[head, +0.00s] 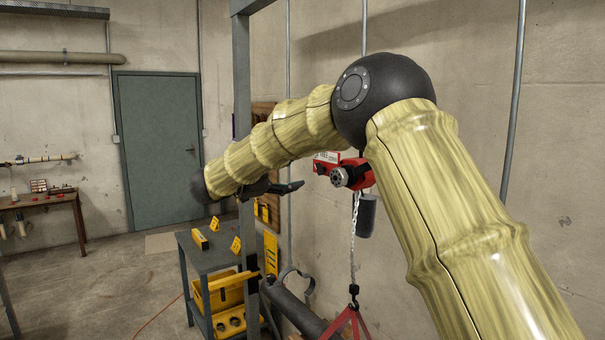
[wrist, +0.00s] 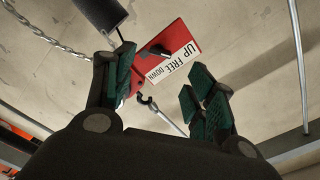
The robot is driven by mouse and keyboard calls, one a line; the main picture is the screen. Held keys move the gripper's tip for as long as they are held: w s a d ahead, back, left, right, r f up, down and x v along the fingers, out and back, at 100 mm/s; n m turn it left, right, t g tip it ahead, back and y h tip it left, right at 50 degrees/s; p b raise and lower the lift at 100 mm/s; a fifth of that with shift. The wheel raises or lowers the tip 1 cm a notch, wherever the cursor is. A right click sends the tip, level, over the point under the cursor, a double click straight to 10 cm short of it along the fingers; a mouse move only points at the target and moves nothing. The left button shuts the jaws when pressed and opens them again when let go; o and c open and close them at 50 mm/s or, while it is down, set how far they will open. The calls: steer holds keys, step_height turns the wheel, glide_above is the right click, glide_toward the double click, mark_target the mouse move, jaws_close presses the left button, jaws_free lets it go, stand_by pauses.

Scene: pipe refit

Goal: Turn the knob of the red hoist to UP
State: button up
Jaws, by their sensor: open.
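The red hoist (head: 361,179) hangs right of my gripper in the head view, partly hidden behind my arm. In the wrist view its red panel (wrist: 181,36) carries a white label (wrist: 172,63) reading UP, FREE, DOWN. The black knob (wrist: 158,51) sits on the panel beside the label; I cannot tell which word it points to. My gripper (head: 284,188) is open and empty, left of the hoist. In the wrist view, its green-padded fingers (wrist: 158,78) are spread, with the panel beyond and between them. The fingers appear apart from the knob.
A chain (head: 354,235) hangs from the hoist to a hook above a red frame (head: 346,324). A dark cylinder (head: 367,216) hangs beside it. A grey post (head: 243,130) stands near my forearm. A grey cart (head: 208,257) with yellow items stands lower left.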

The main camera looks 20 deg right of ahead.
steer(key=v, duration=0.3)
steer(key=shift+f, duration=0.15)
